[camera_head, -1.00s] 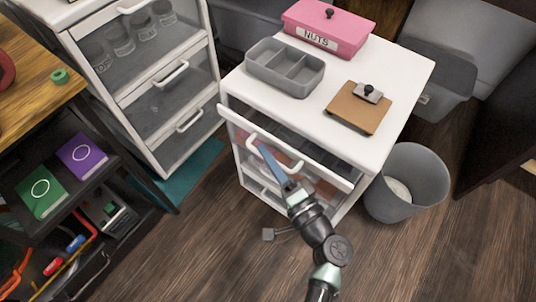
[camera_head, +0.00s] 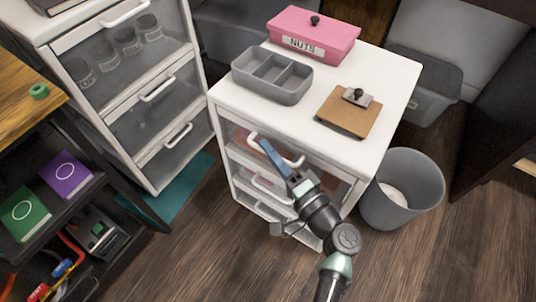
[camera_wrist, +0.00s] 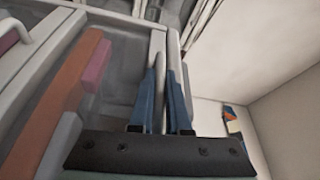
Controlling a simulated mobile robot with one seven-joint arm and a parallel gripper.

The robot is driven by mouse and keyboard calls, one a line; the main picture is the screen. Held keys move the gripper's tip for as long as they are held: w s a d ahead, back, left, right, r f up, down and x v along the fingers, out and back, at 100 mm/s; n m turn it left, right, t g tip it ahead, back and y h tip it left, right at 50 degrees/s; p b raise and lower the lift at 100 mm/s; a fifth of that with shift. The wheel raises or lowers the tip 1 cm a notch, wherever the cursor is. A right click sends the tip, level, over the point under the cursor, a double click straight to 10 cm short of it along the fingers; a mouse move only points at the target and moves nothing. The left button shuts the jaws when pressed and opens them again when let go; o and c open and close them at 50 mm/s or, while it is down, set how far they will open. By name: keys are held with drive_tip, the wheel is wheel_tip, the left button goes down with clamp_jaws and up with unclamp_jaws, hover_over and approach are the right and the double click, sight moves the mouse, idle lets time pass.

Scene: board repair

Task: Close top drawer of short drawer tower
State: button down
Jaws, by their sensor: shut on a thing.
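The short drawer tower (camera_head: 300,114) is a white cabinet with clear-fronted drawers, right of centre in the head view. Its top drawer (camera_head: 331,184) looks flush with the cabinet face, with no gap that I can see. My gripper (camera_head: 268,150) is at the top drawer's white handle (camera_head: 293,162), shut on it. In the wrist view, the blue fingers of my gripper (camera_wrist: 166,95) point at the drawer front. Orange and pink items (camera_wrist: 62,100) show through the clear panel there. The fingers partly hide the handle.
A taller drawer tower (camera_head: 150,185) stands to the left. Wooden floor in front is clear.

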drive_tip(key=c, duration=0.9)
unclamp_jaws()
drive_tip(key=shift+w+d, duration=0.15)
drive_tip(key=shift+d, duration=0.05)
drive_tip(key=p+v, duration=0.2)
drive_tip(key=v, duration=1.1)
drive_tip(key=shift+p, duration=0.3)
